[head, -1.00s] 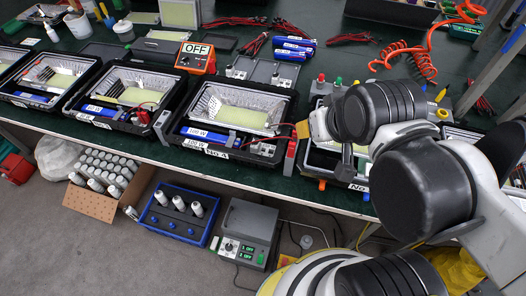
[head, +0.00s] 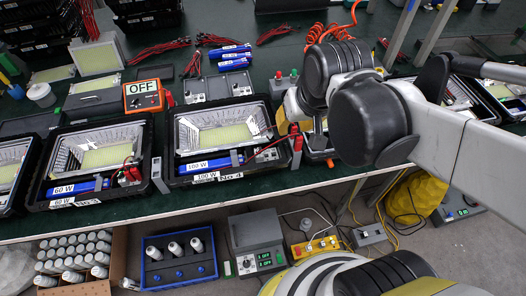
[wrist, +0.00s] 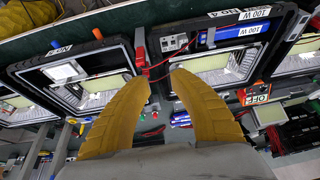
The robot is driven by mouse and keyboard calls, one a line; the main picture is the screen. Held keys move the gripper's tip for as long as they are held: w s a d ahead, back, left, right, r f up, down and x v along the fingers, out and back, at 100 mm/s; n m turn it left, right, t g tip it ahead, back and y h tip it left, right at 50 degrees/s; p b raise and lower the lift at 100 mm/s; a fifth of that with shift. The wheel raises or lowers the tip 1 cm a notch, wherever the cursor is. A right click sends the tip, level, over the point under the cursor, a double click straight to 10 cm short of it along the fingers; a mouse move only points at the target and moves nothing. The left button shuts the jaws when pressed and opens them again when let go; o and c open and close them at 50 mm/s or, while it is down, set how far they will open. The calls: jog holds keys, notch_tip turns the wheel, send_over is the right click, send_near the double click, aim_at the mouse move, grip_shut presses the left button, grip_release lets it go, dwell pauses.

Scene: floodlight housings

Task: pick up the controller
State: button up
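No label in view marks one item as the controller. A small grey box with knobs (wrist: 175,43) lies beside the blue 100 W pack (wrist: 235,32) in housing No. 4 (wrist: 222,62). Grey panels with knobs (head: 222,88) lie behind that housing on the table. An orange box with an OFF sign (head: 143,95) stands to their left. My gripper (wrist: 161,82) has its two yellow fingers spread apart with nothing held between them. It hovers by the gap between housing No. 4 and the housing beside it. In the head view my arm mostly hides it.
Several black floodlight housings line the table's front edge (head: 215,196). Red-black cables (head: 190,63) and a coiled orange hose (head: 322,35) lie behind. Below are a blue crate (head: 150,262), a cardboard box of white cylinders (head: 118,245) and a grey unit with green displays (head: 256,238).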

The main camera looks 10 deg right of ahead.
aim_at(259, 149)
jog(key=w+a+f+g+p, duration=0.2)
jog(key=w+a+f+p, duration=0.1)
jog(key=w+a+f+g+p, duration=0.2)
jog(key=w+a+f+p, duration=0.1)
jog(key=shift+w+a+f+g, duration=0.3)
jog(key=shift+w+a+f, duration=0.05)
jog(key=shift+w, duration=0.05)
notch_tip(259, 149, down, 5)
jog(key=shift+a+f+b, duration=0.1)
jog(key=shift+b, duration=1)
notch_tip(259, 149, down, 6)
jog(key=b, duration=0.3)
jog(key=shift+a+f, duration=0.1)
jog(key=shift+s, duration=0.1)
grip_shut()
